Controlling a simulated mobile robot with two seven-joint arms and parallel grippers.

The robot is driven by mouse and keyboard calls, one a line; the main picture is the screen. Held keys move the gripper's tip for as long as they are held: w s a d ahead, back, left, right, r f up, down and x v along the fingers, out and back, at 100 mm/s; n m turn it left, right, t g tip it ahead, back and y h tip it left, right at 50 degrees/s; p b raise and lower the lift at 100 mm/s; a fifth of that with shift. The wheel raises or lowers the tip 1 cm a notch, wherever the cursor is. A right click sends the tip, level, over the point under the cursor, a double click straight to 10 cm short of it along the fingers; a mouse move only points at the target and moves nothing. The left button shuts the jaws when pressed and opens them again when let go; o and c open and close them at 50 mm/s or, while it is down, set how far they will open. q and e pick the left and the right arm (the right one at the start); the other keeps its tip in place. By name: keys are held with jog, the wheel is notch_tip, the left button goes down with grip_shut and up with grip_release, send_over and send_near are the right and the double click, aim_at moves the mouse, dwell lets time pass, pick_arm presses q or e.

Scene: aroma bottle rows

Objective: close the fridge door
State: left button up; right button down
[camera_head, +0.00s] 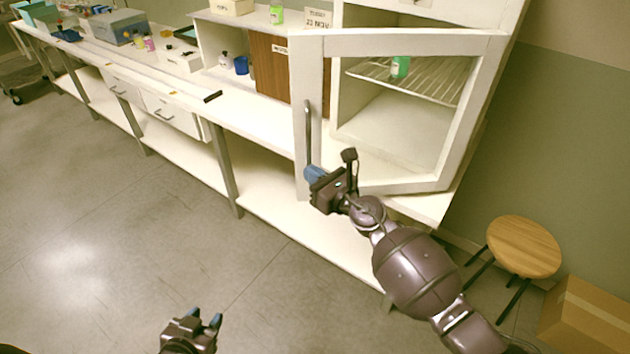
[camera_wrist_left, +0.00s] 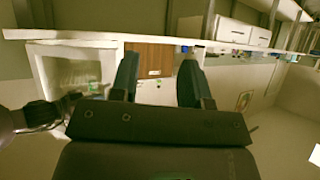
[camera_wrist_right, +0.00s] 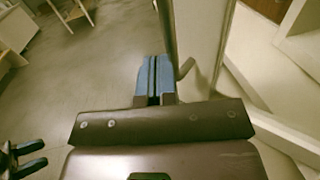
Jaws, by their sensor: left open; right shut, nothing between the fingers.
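The fridge door (camera_head: 398,43) has a white frame and a clear pane, and stands partly open in front of the white fridge (camera_head: 405,125). Its bar handle (camera_head: 308,130) is on the left side of the frame. My right gripper (camera_head: 311,174) is shut and empty at the lower left of the door, just below the handle. In the right wrist view its blue fingers (camera_wrist_right: 155,75) are together beside the handle's curved end (camera_wrist_right: 186,68); contact with the door is unclear. My left gripper (camera_head: 206,322) is open and empty, low over the floor, away from the door.
A long white bench (camera_head: 255,115) runs left from the fridge, with a brown panel (camera_head: 272,66) and boxes. A green bottle (camera_head: 400,67) is on the fridge's wire shelf. A wooden stool (camera_head: 523,246) and a cardboard box (camera_head: 590,315) stand at right.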

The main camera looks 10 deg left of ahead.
pick_arm(q)
notch_tip(320, 180, down, 12)
jog(key=g+b, duration=0.1)
jog(key=b, duration=1.1)
jog(key=shift+s+d+b, duration=0.25)
jog(key=shift+d+b, duration=0.1)
pick_arm(e)
jog(key=w+a+m+t+h, duration=0.1)
jog(key=w+m+t+h, duration=0.4)
jog(key=w, duration=2.4)
jog(key=m+h, duration=0.1)
jog(key=h, duration=0.1)
jog(key=shift+w+a+t+h, duration=0.25)
jog(key=shift+a+t+h, duration=0.1)
jog(key=shift+t+h, duration=0.05)
pick_arm(q)
jog(key=shift+f, duration=0.15)
pick_arm(e)
jog(key=shift+r, duration=0.15)
